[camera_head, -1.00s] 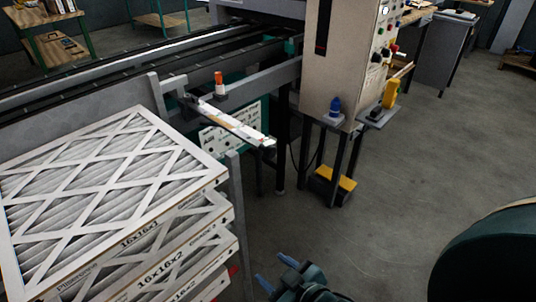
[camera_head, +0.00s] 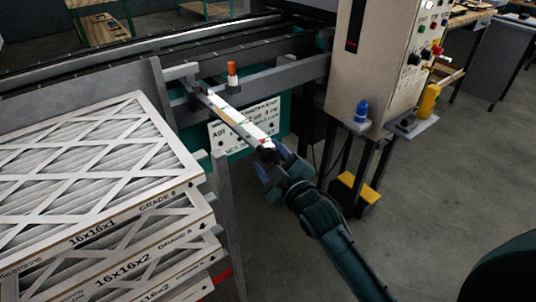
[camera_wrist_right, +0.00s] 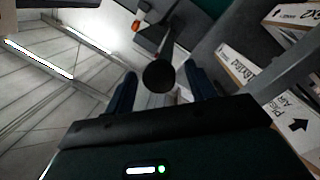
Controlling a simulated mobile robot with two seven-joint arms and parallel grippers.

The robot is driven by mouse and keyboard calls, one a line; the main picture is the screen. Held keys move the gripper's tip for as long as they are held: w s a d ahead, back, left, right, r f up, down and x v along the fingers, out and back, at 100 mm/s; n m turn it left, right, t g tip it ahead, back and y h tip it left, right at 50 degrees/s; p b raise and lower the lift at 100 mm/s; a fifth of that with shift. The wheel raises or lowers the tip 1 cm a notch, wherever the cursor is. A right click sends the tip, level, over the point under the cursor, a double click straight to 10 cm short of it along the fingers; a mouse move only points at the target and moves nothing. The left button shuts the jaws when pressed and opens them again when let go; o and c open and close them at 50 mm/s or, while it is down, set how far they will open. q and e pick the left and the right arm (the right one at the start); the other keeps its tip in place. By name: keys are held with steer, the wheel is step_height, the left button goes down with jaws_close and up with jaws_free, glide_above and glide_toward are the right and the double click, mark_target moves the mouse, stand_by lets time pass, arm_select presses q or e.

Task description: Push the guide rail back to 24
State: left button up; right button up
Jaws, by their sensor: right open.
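The grey guide rail (camera_head: 288,75) runs along the near side of the conveyor. A pale scale bar (camera_head: 239,122) sticks out from it towards me, its marks too small to read. An orange-topped clamp post (camera_head: 232,75) stands beside the bar and also shows in the right wrist view (camera_wrist_right: 137,25). The bar's dark round end knob (camera_head: 266,146) faces my right gripper (camera_head: 273,163). In the right wrist view the knob (camera_wrist_right: 158,76) lies between the two open blue fingers, with visible gaps on both sides. My left gripper is not in view.
Stacked boxed filters (camera_head: 85,190) stand at the left, close to a grey upright post (camera_head: 228,215). A control cabinet (camera_head: 375,60) with a blue bottle (camera_head: 361,111) and yellow device (camera_head: 428,100) stands at the right. The floor between is open.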

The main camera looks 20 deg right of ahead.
steer(key=shift+w+a, duration=0.15)
steer(key=shift+w, duration=0.5)
steer(key=shift+c, duration=0.5)
jaws_close()
